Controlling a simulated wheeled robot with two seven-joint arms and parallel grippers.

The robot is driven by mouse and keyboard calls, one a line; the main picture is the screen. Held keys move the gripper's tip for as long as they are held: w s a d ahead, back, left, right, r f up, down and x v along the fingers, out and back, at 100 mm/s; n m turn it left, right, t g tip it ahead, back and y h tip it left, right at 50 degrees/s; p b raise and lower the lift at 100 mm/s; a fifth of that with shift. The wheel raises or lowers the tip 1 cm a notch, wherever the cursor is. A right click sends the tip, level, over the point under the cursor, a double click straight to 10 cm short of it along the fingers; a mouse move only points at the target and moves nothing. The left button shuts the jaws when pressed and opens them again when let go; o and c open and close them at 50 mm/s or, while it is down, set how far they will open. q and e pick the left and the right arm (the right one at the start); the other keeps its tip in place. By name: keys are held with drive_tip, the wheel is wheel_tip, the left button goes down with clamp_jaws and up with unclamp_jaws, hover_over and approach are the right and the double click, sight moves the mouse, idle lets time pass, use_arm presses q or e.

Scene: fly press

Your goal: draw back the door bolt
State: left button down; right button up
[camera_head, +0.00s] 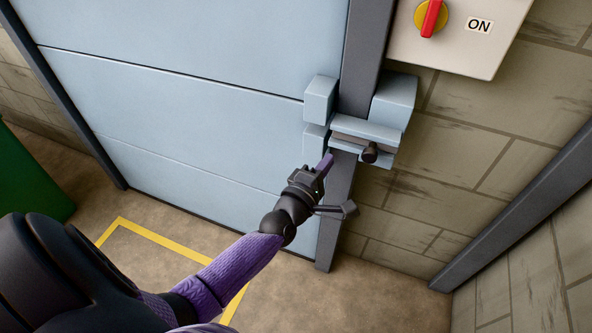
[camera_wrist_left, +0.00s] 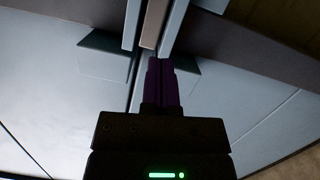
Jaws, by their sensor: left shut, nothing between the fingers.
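The door bolt is a brown-grey bar (camera_head: 349,141) lying between two light blue rails across the dark door post, with a dark round knob (camera_head: 369,153) standing out near its right end. The bar also shows in the left wrist view (camera_wrist_left: 153,22), running away between the rails. The light blue door (camera_head: 190,100) stands closed to the left of the post. My left gripper (camera_head: 327,163) is shut and empty, its purple fingertips just below and left of the bolt. In the left wrist view the fingers (camera_wrist_left: 160,72) point along the bar; whether they touch it cannot be told. The knob is not visible there.
A switch box (camera_head: 461,52) with a red handle and an ON label is on the brick wall above right. Light blue blocks (camera_head: 396,98) flank the post above the bolt. A grey lever-like part (camera_head: 338,210) shows beside my wrist. The floor in front is clear.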

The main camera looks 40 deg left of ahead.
use_arm(q)
drive_tip(key=s+p, duration=0.1)
drive_tip(key=s, duration=0.6)
drive_tip(key=shift+s+d, duration=0.25)
drive_tip(key=shift+d, duration=0.2)
use_arm(e)
drive_tip(key=shift+w+r, duration=0.75)
drive_tip(key=shift+w, duration=0.25)
use_arm(q)
drive_tip(key=shift+f, duration=0.1)
use_arm(e)
drive_tip(key=shift+s, duration=0.1)
